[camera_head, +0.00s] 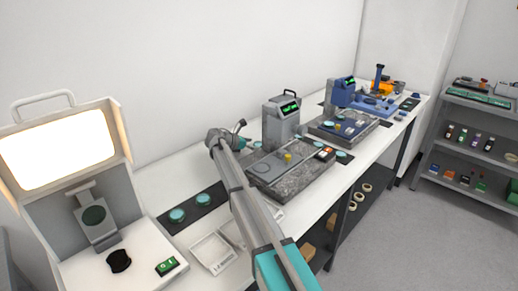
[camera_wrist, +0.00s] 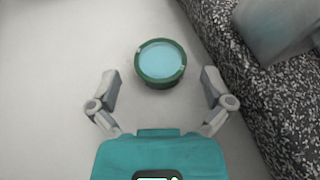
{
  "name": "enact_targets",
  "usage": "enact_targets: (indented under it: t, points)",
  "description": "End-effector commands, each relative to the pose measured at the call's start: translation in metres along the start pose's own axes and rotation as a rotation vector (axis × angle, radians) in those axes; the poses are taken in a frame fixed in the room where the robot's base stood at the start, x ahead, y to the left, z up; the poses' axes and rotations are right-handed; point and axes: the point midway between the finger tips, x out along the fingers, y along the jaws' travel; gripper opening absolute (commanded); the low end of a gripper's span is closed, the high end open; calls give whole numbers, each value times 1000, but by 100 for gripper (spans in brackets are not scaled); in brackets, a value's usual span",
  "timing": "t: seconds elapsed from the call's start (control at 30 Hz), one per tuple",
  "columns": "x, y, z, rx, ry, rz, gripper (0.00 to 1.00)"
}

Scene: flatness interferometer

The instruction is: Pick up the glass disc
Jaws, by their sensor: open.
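In the wrist view a round glass disc (camera_wrist: 161,60), pale blue with a dark green rim, sits on a white surface. My gripper (camera_wrist: 159,78) is open, its fingers spread on either side of the picture below the disc. The disc lies between and slightly ahead of the fingertips, with a gap on both sides. The fingers do not touch it. In the head view my arm hides the gripper's fingers. Similar discs lie on a dark mat (camera_head: 217,192): a near one (camera_head: 177,215) and a farther one (camera_head: 203,199). I cannot tell which disc the wrist view shows.
A speckled granite slab (camera_wrist: 235,75) runs close to the right finger, with a blurred grey block (camera_wrist: 275,28) on it. In the head view are a lit viewing box (camera_head: 60,150), a white tray (camera_head: 213,252) and instruments (camera_head: 283,122) along the bench.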

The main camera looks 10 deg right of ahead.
Motion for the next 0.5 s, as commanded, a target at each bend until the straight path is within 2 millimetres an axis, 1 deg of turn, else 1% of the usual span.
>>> enact_targets:
  t: [0.03,0.13,0.5]
  points:
    - [6,0,-2,1,0,-1,100]
    - [11,0,-1,1,0,-2,100]
    - [12,0,0,1,0,-1,100]
